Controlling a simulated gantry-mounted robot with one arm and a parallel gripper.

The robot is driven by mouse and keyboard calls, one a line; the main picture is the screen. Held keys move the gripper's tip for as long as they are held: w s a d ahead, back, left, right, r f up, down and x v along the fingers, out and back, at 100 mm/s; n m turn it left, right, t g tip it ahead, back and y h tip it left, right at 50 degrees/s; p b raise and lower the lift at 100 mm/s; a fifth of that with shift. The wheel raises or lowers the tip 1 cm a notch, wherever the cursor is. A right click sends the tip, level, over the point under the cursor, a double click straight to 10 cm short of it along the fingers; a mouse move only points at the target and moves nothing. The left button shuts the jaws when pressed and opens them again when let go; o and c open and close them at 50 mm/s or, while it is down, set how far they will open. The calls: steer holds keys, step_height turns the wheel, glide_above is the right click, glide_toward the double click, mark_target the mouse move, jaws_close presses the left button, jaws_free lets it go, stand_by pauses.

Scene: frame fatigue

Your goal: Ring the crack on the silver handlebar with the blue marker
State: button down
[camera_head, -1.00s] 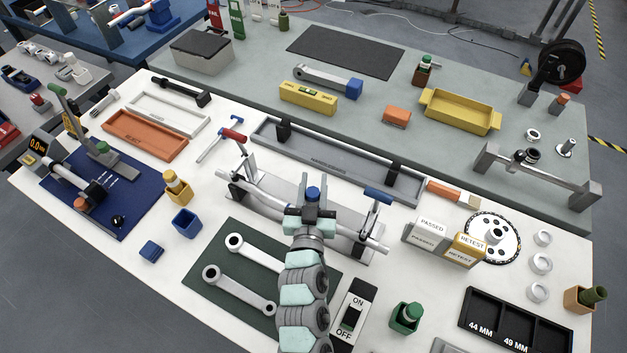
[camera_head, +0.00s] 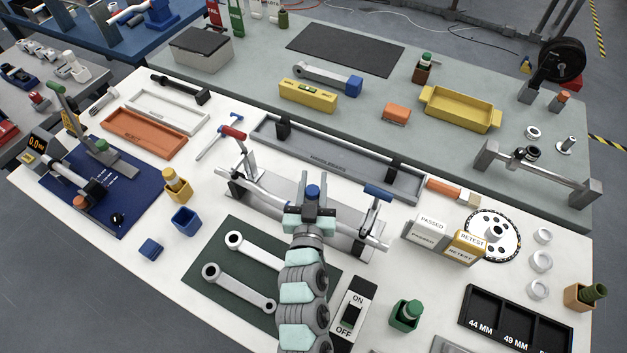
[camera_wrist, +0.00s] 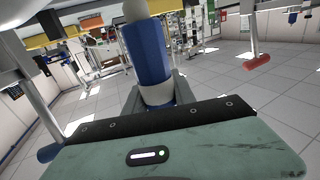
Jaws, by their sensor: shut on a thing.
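The silver handlebar (camera_head: 265,201) lies in a grey fixture, running from upper left to lower right, with a red-handled clamp (camera_head: 233,132) at its left and a blue-handled clamp (camera_head: 378,192) at its right. My gripper (camera_head: 313,204) is over the bar's middle-right part and hides it there. It is shut on the blue marker (camera_head: 313,190), whose blue end shows above the jaws. I cannot see the crack, nor tell whether the tip touches the bar.
An empty blue cup (camera_head: 185,219) and a blue cap-like block (camera_head: 150,249) stand to the left. A dark green mat (camera_head: 225,285) with two silver crank arms lies in front. PASSED (camera_head: 427,228) and RETEST (camera_head: 467,245) blocks stand to the right.

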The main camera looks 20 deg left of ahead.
steer(key=shift+f+b, duration=0.35)
steer(key=shift+f, duration=0.15)
stand_by(1.1)
steer(key=shift+r, duration=0.1)
step_height(320, 180, up, 7)
steer(key=p, duration=0.4)
stand_by(0.4)
stand_by(0.4)
